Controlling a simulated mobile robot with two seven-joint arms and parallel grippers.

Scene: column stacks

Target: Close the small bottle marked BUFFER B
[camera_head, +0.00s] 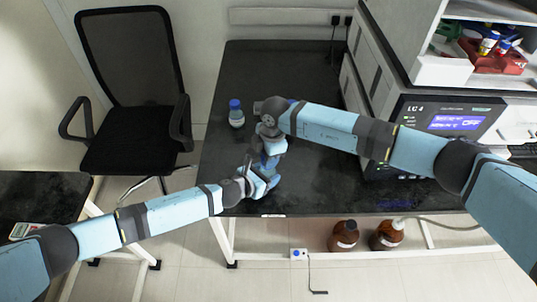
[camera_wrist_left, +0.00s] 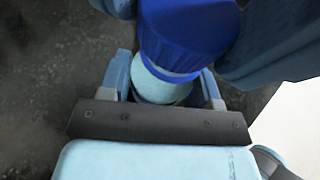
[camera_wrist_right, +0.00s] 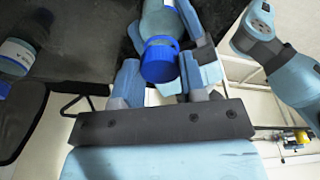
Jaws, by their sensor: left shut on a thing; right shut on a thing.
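A small bottle with a blue cap (camera_wrist_left: 187,35) and a pale body (camera_wrist_left: 155,83) is between my two grippers. My left gripper (camera_wrist_left: 163,88) is shut on the bottle's body. My right gripper (camera_wrist_right: 160,80) is shut at the blue cap, which also shows in the right wrist view (camera_wrist_right: 160,60). The cap sits at the bottle's neck; how tightly it is turned cannot be told. No label on this bottle is readable. In the head view the grippers meet over the dark bench and mostly hide the bottle.
Another blue-capped bottle (camera_head: 236,115) with a white label stands on the bench (camera_head: 255,70), left of my grippers. An LC instrument (camera_head: 440,120) stands at the right. Two brown bottles (camera_head: 343,236) are below the bench. A black chair (camera_head: 130,110) is at the left.

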